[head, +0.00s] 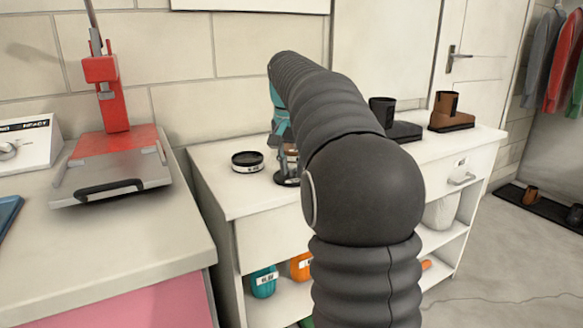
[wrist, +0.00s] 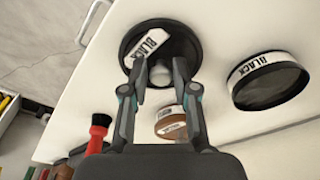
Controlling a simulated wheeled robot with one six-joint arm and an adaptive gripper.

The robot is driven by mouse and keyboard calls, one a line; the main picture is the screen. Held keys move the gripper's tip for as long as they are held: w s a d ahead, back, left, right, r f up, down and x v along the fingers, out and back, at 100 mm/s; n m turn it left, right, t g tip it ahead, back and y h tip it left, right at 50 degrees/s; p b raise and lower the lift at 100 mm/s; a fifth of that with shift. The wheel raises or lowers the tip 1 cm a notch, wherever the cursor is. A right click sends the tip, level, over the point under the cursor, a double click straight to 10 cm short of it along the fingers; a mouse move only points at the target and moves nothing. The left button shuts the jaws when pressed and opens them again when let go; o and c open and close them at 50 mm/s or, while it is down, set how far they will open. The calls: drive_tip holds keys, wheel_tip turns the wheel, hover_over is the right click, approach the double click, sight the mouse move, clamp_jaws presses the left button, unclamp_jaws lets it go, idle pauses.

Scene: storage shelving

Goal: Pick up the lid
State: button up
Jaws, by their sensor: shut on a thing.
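A round black lid (wrist: 131,43) with a white "BLACK" label shows at the top of the wrist view, flat on or close above the white cabinet top. My gripper (wrist: 160,76) is shut on the lid, its two fingertips either side of a rounded grey knob at the lid's near part. In the head view my arm hides much of the gripper; the lid's dark edge (head: 287,182) shows below it. I cannot tell whether the lid is clear of the surface.
A black tin labelled "BLACK" (wrist: 270,81) stands beside the lid, also in the head view (head: 247,162). A brown tin (wrist: 170,124) is close to the fingers. A red-handled brush (wrist: 98,132) is near the cabinet edge. Boots (head: 452,113) stand farther right.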

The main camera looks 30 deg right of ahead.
drive_tip(key=r, duration=0.2)
drive_tip(key=r+p, duration=0.1)
drive_tip(key=r, duration=0.1)
drive_tip(key=shift+w+d, duration=0.25)
drive_tip(key=shift+d, duration=0.15)
clamp_jaws()
drive_tip(key=w+d+r, duration=0.2)
drive_tip(key=d+r, duration=0.1)
drive_tip(key=d, duration=0.2)
drive_tip(key=w+d+r+p, duration=0.1)
drive_tip(key=d+r, duration=0.2)
drive_tip(key=d, duration=0.2)
drive_tip(key=shift+w+r, duration=0.15)
drive_tip(key=shift+w, duration=0.2)
